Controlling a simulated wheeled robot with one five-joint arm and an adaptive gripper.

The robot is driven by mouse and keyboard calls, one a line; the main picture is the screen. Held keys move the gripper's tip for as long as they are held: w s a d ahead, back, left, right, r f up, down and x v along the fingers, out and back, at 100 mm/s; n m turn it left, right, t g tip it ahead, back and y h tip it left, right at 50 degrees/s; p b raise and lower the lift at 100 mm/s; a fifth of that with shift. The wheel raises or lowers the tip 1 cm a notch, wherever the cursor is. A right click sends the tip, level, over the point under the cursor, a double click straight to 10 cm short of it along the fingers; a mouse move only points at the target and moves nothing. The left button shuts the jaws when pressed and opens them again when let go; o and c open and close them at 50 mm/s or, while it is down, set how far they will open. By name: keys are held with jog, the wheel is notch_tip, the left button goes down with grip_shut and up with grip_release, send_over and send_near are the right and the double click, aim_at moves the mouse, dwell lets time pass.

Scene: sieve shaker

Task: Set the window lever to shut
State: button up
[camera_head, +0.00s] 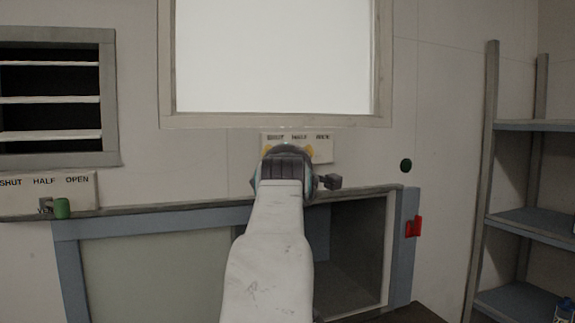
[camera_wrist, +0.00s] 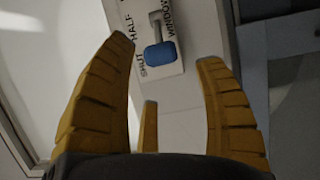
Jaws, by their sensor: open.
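The window lever shows in the wrist view as a blue knob (camera_wrist: 160,54) on a short grey arm. It is on a white label plate (camera_wrist: 178,20) marked SHUT, HALF and WINDOW. The knob appears beside the word SHUT, while its arm runs up past HALF; the exact setting is hard to tell from this angle. My gripper (camera_wrist: 166,50) is open, its yellow fingers on either side of the knob in the picture, with the knob seemingly beyond the tips. In the head view my gripper (camera_head: 288,150) hides the lever and part of the plate (camera_head: 323,150).
The bright window (camera_head: 275,55) is above the plate. A vent (camera_head: 50,98) with a green-knobbed lever (camera_head: 62,208) is at left. A blue-framed cabinet (camera_head: 150,222) lies below, with a red handle (camera_head: 413,226) at right. Shelves (camera_head: 535,222) stand far right.

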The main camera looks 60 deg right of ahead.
jog(key=shift+v, duration=3)
